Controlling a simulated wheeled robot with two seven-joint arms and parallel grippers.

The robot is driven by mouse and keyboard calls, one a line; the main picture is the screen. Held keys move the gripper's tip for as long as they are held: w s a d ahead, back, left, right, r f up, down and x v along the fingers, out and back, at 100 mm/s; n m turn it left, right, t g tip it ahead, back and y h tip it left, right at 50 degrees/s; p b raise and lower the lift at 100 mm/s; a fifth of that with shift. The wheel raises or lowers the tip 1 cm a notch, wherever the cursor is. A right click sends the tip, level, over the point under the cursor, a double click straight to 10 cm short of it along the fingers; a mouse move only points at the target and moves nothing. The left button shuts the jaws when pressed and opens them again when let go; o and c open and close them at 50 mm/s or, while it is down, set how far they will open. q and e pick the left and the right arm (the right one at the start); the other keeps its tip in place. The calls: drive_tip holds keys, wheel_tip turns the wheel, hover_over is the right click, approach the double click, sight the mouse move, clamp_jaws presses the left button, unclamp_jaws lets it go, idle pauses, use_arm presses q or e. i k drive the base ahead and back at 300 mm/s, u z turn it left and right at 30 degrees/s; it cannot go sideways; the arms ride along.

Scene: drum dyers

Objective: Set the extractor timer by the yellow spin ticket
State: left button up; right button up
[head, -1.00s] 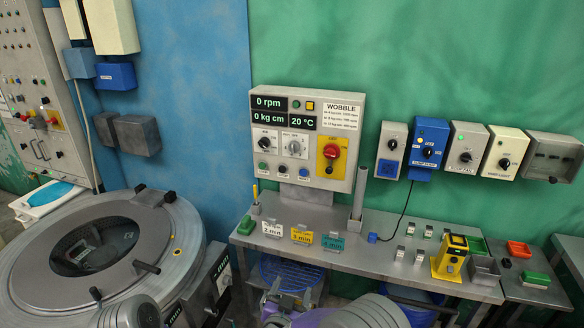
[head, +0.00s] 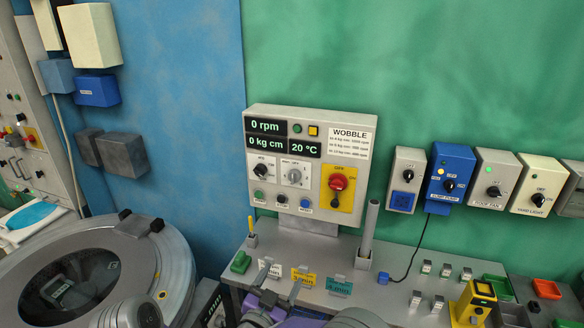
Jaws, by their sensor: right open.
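The yellow ticket (head: 306,274) stands on the bench between a white ticket (head: 276,271) and a teal ticket (head: 339,287). Its lettering is small and partly covered by a finger of my right gripper (head: 280,279). That gripper is open and empty, its fingers in front of the white and yellow tickets; I cannot tell whether it touches them. The extractor (head: 165,262) is the round grey drum at lower left. My left gripper is out of view.
A control panel (head: 365,159) with screens, knobs and a red switch stands behind the tickets. An upright grey tube (head: 369,232) and a green block (head: 241,262) flank them. A yellow device (head: 471,303) and small switches stand at right.

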sight(294, 175)
drive_tip(key=i, duration=1.3)
